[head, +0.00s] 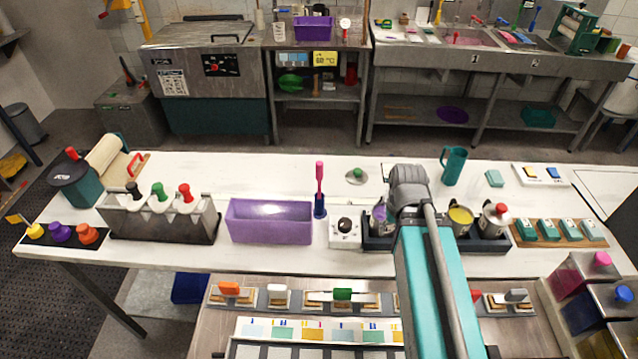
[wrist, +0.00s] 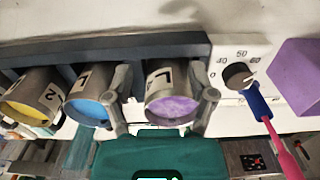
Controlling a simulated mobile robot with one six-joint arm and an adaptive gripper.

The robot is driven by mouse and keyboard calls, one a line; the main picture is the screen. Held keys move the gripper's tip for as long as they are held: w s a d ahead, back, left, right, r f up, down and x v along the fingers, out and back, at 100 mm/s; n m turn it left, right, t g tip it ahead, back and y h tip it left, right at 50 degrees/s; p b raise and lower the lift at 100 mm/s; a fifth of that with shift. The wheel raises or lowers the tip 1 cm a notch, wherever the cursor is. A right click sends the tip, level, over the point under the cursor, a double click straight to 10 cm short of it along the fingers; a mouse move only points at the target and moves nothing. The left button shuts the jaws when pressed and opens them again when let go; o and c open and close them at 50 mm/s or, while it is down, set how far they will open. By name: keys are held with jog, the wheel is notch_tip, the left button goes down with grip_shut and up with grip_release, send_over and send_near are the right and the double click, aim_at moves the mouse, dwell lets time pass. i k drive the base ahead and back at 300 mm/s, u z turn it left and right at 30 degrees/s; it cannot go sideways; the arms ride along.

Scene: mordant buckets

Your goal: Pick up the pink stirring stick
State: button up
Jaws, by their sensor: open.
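The pink stirring stick (head: 319,176) stands upright in a narrow blue holder (head: 320,208) on the white worktable in the head view. In the wrist view the stick (wrist: 282,150) and holder (wrist: 257,101) are at the lower right. My gripper (wrist: 165,90) is open and empty, its fingers apart on either side of the purple-filled bucket (wrist: 172,105) in the picture. I cannot tell its height above that bucket. The stick is clear of the fingers, off to their right in the wrist view. In the head view my wrist hides the fingers.
A white dial box (head: 345,233) sits between the stick and the bucket row. A purple bin (head: 270,222) stands close left of the holder. Table behind the stick is mostly clear.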

aim_at(319, 165)
jog(key=u, duration=0.3)
jog(key=k, duration=1.3)
jog(key=z, duration=0.3)
jog(key=i, duration=1)
jog(key=u, duration=0.05)
